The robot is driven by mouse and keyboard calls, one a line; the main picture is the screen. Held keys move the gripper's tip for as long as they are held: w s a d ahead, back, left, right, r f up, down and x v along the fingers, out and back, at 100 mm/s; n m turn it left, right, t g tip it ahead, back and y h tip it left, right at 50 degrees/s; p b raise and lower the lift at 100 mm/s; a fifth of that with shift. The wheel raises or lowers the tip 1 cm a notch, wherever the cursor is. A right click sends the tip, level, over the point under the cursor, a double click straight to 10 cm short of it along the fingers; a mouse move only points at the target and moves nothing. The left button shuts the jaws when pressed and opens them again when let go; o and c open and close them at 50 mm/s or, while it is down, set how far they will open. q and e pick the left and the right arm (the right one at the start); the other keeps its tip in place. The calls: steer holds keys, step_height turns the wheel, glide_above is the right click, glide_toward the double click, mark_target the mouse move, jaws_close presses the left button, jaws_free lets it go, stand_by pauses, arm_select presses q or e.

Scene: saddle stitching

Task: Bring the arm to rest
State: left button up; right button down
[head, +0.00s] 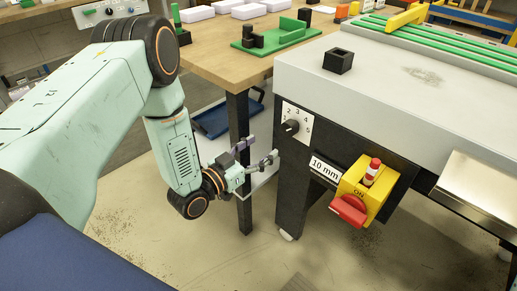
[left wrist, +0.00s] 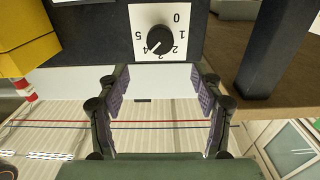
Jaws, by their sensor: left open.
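My left gripper (head: 260,151) is at the end of my pale green left arm (head: 82,118), which comes in from the left in the head view. It is open, with nothing between its fingers; the left wrist view also shows the spread purple-padded fingers (left wrist: 161,95). It is low in front of the machine, just left of and below the numbered dial plate (head: 292,126). The black knob (left wrist: 160,40) of that dial shows upside down beyond the fingertips in the wrist view, apart from them. My right gripper is not in view.
The grey-topped machine (head: 400,90) carries a yellow switch box (head: 376,190) with a red flap, right of the gripper. A wooden table (head: 215,55) with a green fixture (head: 277,34) stands behind. A dark table leg (head: 240,170) is close behind the gripper.

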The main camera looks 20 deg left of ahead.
arm_select(q)
steer(key=s+f+n+g+y, duration=0.35)
steer(key=s+f+g, duration=0.45)
steer(key=s+f, duration=0.5)
steer(key=s+f+g+y, duration=0.2)
steer(key=s+g, duration=0.7)
steer(key=s, duration=1.4)
steer(key=shift+d+f+n+y, duration=0.3)
steer(key=shift+f+n+y, duration=0.05)
steer(key=shift+f+n, duration=0.15)
steer(key=shift+f, duration=0.1)
stand_by(0.6)
